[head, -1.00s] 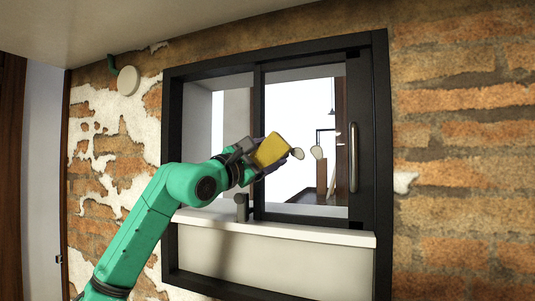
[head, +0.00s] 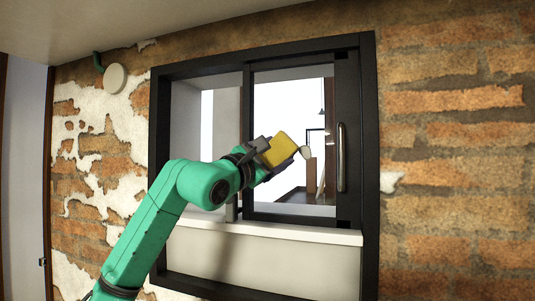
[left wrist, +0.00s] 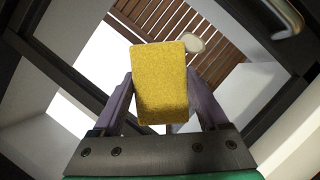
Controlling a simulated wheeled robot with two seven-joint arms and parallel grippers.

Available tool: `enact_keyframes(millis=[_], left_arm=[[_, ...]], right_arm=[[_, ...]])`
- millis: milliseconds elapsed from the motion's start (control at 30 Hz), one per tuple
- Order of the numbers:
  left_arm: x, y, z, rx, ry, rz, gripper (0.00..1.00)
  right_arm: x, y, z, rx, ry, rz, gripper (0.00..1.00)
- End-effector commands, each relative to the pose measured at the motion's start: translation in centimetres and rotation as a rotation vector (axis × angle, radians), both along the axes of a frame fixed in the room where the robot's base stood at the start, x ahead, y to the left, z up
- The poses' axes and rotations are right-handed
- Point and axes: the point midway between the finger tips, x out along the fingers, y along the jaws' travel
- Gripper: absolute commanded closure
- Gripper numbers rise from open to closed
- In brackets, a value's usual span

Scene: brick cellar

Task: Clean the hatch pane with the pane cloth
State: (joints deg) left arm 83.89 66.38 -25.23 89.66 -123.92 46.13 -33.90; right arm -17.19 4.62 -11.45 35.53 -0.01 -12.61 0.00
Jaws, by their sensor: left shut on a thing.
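The pane cloth (head: 280,149) is a yellow block, held between the fingers of my left gripper (head: 274,159). It also shows in the left wrist view (left wrist: 160,88), with a finger on either side. The hatch pane (head: 290,105) is clear glass in a dark frame. A pale round spot (head: 306,152) shows at the pane just right of the cloth; the left wrist view also shows a pale spot (left wrist: 194,43) beside the cloth's far corner. I cannot tell whether the cloth touches the glass. My right gripper is not in view.
The dark hatch frame (head: 365,150) has an upright metal handle (head: 341,157) on its right side. A pale sill (head: 290,232) runs below the pane. Brick wall (head: 460,140) lies to the right. A round white fitting (head: 115,78) is at upper left.

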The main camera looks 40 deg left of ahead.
Motion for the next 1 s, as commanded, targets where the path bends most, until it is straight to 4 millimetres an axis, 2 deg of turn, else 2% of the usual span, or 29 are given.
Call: enact_keyframes(millis=[100, 333, 567, 767, 1000], left_arm=[[0.5, -1.3, 0.1, 0.000, -0.001, -0.003, 0.68], [0.9, -2.3, 0.1, 0.000, -0.001, -0.001, 0.68], [1.9, -4.6, 0.1, 0.000, -0.002, -0.004, 0.68], [2.2, -5.3, 0.1, 0.000, -0.001, -0.001, 0.68], [3.2, -7.6, 0.0, 0.000, 0.000, -0.003, 0.68]], right_arm=[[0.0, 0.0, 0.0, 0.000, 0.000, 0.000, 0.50], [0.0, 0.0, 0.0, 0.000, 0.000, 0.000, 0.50], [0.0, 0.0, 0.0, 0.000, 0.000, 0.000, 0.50], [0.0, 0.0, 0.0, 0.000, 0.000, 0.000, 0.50], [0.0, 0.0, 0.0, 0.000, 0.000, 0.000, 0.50]])
